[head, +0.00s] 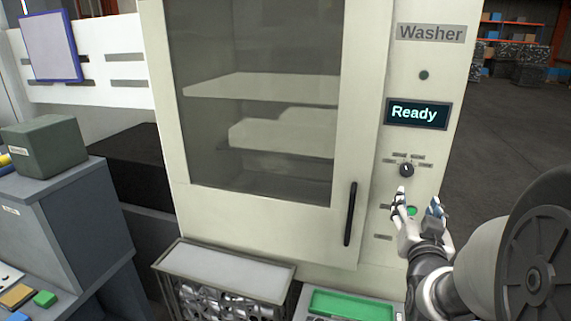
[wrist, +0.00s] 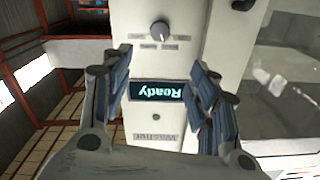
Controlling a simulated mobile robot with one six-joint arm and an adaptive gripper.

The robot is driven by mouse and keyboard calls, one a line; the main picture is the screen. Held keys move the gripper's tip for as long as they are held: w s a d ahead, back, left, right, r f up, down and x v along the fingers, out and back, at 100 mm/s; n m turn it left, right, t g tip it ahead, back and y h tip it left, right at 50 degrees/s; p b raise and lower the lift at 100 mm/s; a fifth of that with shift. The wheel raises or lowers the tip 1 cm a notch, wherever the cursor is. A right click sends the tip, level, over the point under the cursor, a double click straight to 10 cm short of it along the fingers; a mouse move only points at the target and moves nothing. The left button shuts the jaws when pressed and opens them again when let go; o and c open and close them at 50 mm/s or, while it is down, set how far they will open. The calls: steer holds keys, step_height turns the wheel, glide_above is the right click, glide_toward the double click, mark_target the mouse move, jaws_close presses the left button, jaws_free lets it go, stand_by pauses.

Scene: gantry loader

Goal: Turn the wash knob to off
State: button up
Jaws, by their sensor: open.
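The wash knob (head: 406,170) is a small dark round knob on the washer's (head: 372,40) right-hand panel, below the display (head: 416,113) that reads "Ready". Short labels surround it, too small to read. In the wrist view the knob (wrist: 160,30) is beyond my fingertips, near the top, with the panel upside down. My gripper (head: 419,204) is open and empty, just below the knob in the head view and apart from it. In the wrist view its two fingers (wrist: 160,68) stand wide on either side of the display.
A green button (head: 411,211) shows between my fingers in the head view. The washer door has a dark vertical handle (head: 350,214) left of the panel. A metal bin (head: 226,262) and a green tray (head: 348,305) stand below. Open floor lies to the right.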

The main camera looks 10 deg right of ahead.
steer(key=s, duration=0.1)
steer(key=p, duration=0.1)
glide_toward(407, 172)
steer(key=x, duration=0.8)
steer(key=shift+w+d, duration=0.15)
steer(key=shift+w, duration=0.1)
steer(key=c, duration=1.1)
steer(key=shift+o, duration=0.2)
